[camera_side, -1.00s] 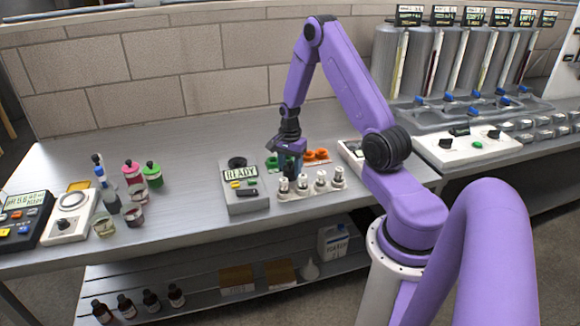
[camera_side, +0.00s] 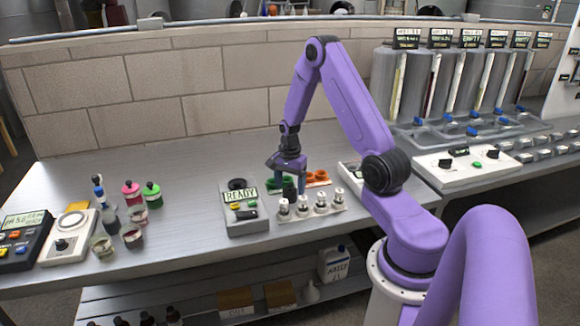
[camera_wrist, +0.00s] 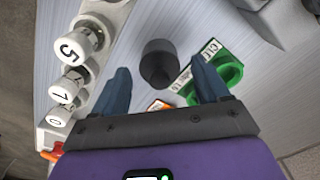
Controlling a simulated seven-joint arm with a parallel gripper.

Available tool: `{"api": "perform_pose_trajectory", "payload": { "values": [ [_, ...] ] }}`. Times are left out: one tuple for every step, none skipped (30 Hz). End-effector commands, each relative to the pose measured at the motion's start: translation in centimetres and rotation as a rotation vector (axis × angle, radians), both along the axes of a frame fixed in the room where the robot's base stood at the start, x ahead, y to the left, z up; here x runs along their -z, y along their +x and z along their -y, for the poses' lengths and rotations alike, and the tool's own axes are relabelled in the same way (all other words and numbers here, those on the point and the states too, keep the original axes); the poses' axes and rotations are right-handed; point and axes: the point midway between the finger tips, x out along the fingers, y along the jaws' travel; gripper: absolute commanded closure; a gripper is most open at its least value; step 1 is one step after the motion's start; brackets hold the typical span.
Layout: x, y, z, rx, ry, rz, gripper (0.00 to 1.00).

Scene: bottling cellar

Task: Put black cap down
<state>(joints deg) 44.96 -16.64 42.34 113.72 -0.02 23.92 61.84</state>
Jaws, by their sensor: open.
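The black cap (camera_wrist: 158,60) stands on the grey bench between my gripper's two blue fingers in the wrist view, with a gap on each side. In the side view the black cap (camera_side: 289,189) is a small dark shape just under the fingers. My gripper (camera_side: 288,176) is open and points down over the bench, right of the READY device. It also shows at the bottom of the wrist view (camera_wrist: 161,76), its jaws spread around the cap without visible contact.
A rack of numbered white stoppers (camera_wrist: 82,46) stands left of the cap in the wrist view. A green labelled holder (camera_wrist: 230,72) is close by the right finger. Orange holders (camera_side: 317,178) and the READY device (camera_side: 243,212) flank the gripper.

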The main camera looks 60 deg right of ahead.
Motion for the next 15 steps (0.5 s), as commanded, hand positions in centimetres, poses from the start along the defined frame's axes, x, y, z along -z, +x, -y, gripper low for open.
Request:
{"api": "perform_pose_trajectory", "payload": {
  "values": [
    [-0.9, 0.1, 0.0, 0.0, -0.002, 0.004, 0.25],
    [-1.4, 0.1, 0.0, 0.0, -0.002, 0.004, 0.25],
    [-2.1, 0.0, 0.0, 0.0, -0.002, 0.004, 0.25],
    [-2.7, 0.1, 0.0, 0.0, -0.003, 0.005, 0.25],
    [-3.2, 0.1, 0.0, 0.0, -0.002, 0.004, 0.25],
    [-4.0, 0.1, 0.0, 0.0, -0.003, 0.005, 0.25],
    [-4.5, 0.0, 0.0, 0.0, -0.002, 0.004, 0.25],
    [-5.1, 0.0, 0.0, 0.0, -0.002, 0.005, 0.25],
    [-5.8, 0.1, 0.0, -0.001, -0.003, 0.005, 0.25],
    [-6.3, 0.1, 0.0, -0.001, -0.002, 0.004, 0.25],
    [-6.9, 0.1, 0.0, -0.001, -0.003, 0.005, 0.25],
    [-7.5, 0.0, 0.0, -0.001, -0.002, 0.004, 0.25],
    [-7.9, 0.0, 0.0, 0.0, -0.002, 0.004, 0.25],
    [-8.4, 0.0, 0.0, 0.0, -0.002, 0.004, 0.25],
    [-8.9, 0.1, 0.0, 0.0, -0.002, 0.004, 0.25]
  ]
}}
